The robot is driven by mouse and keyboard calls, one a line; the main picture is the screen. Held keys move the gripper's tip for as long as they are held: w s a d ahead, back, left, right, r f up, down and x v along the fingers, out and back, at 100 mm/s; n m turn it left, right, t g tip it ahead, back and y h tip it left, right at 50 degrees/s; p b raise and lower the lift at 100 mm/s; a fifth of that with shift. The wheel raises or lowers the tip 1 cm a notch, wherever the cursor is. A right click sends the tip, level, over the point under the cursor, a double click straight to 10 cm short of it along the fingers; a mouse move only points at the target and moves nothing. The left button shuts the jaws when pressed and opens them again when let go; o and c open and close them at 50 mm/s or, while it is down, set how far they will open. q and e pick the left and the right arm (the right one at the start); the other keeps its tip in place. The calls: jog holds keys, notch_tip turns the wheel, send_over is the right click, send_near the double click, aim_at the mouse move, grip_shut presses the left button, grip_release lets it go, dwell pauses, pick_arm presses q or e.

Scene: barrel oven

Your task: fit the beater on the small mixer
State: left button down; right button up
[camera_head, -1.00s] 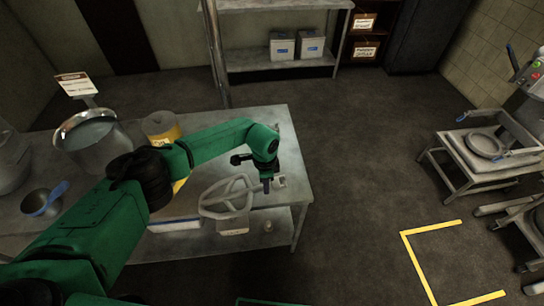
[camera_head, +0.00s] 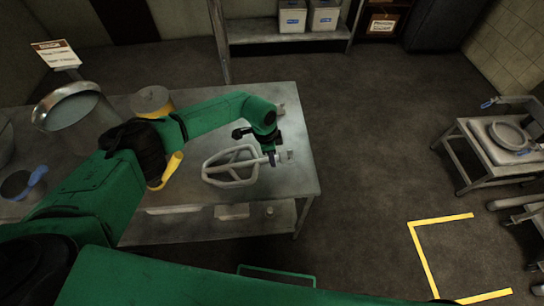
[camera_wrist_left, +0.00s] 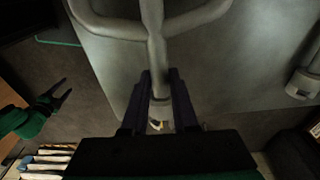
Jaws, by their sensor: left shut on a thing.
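The beater (camera_head: 207,179) is a grey flat frame with a central bar and a shaft pointing right, over the steel table near its right end. My left gripper (camera_head: 271,158) is shut on its shaft. The left wrist view shows the fingers (camera_wrist_left: 160,95) on both sides of the shaft (camera_wrist_left: 157,55). I cannot tell whether the beater touches the table. At the right edge, a grey stand holds a round bowl or ring (camera_head: 508,134) with blue-ended handles; no mixer head shows there. My right gripper (camera_wrist_left: 58,94) shows in the left wrist view, apart and with its fingers spread.
The steel table (camera_head: 300,180) also holds a large pot (camera_head: 75,108), a yellow-labelled tin (camera_head: 152,101), a yellow-handled tool (camera_head: 168,170) and a blue-handled scoop (camera_head: 30,183). Open floor with yellow tape marks (camera_head: 425,262) lies between the table and the right stand.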

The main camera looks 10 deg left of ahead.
pick_arm(q)
notch_tip(320, 180, up, 3)
jog(key=shift+a+r+h+p, duration=0.1)
jog(key=shift+h+p, duration=0.5)
jog(key=shift+p, duration=0.15)
jog(key=shift+a+r+t+h, duration=0.15)
jog(key=shift+r+h, duration=0.1)
jog(key=shift+r, duration=0.3)
jog(key=shift+a+r+t+h, duration=0.15)
jog(key=shift+r+h, duration=0.1)
jog(key=shift+r, duration=0.3)
jog(key=shift+s+a+r+h, duration=0.15)
jog(key=shift+r+h, duration=0.25)
jog(key=shift+r, duration=0.35)
jog(key=shift+a+r+h, duration=0.25)
jog(key=shift+r+h, duration=0.25)
jog(key=shift+r, duration=0.2)
jog(key=s+a+r+t+h+b, duration=0.3)
jog(key=a+r+h+b, duration=0.8)
jog(key=b, duration=1.2)
jog(key=v, duration=0.4)
jog(key=shift+a+b, duration=0.2)
jog(key=shift+b, duration=0.2)
jog(key=shift+r, duration=0.15)
